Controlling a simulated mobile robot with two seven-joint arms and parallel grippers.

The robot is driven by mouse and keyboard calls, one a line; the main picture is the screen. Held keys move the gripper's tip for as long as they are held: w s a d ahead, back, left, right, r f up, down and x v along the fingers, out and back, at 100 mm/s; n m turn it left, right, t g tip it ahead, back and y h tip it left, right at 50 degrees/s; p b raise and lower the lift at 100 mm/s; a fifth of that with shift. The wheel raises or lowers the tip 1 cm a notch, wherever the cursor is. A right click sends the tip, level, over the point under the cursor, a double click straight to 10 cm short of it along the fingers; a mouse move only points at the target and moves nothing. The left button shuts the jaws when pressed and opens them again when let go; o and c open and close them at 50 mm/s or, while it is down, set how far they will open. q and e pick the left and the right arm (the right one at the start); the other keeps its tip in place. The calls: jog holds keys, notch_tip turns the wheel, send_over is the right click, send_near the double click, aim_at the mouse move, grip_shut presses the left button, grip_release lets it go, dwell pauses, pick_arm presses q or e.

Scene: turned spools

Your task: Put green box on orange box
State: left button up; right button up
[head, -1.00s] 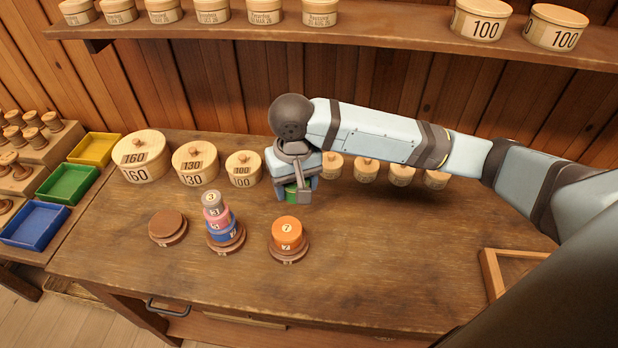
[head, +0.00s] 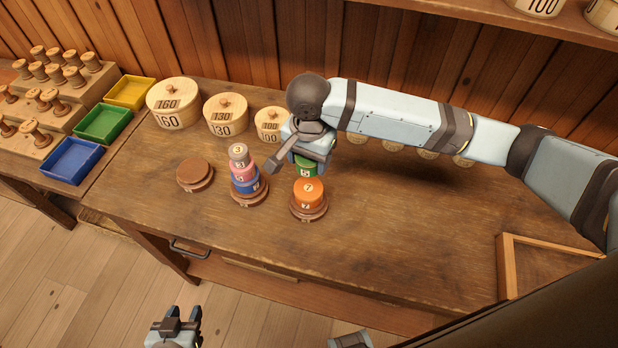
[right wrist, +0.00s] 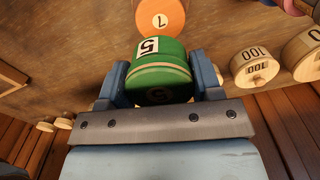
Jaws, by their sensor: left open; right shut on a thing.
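The green box (head: 306,168), a round piece marked 5, is in my right gripper (head: 304,160). In the right wrist view the green box (right wrist: 158,72) sits between both fingers of the right gripper (right wrist: 158,85). The orange box (head: 309,193), round and marked 7, rests on a brown round base on the bench. In the head view the green box appears just behind it; the exact height gap is unclear. The orange box also shows beyond the green one in the right wrist view (right wrist: 160,16). My left gripper (head: 174,322) is open and empty, low in front of the bench.
An empty brown base (head: 195,175) lies farther left. Lidded wooden boxes (head: 226,116) line the back. A wooden frame (head: 508,270) lies at right. The bench front is clear.

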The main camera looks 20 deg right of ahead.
aim_at(309, 187)
notch_tip(309, 187, down, 8)
jog(key=shift+r, duration=0.15)
dwell(0.3)
jog(key=o, duration=0.9)
notch_tip(309, 187, up, 12)
jog(key=shift+r, duration=0.1)
dwell(0.4)
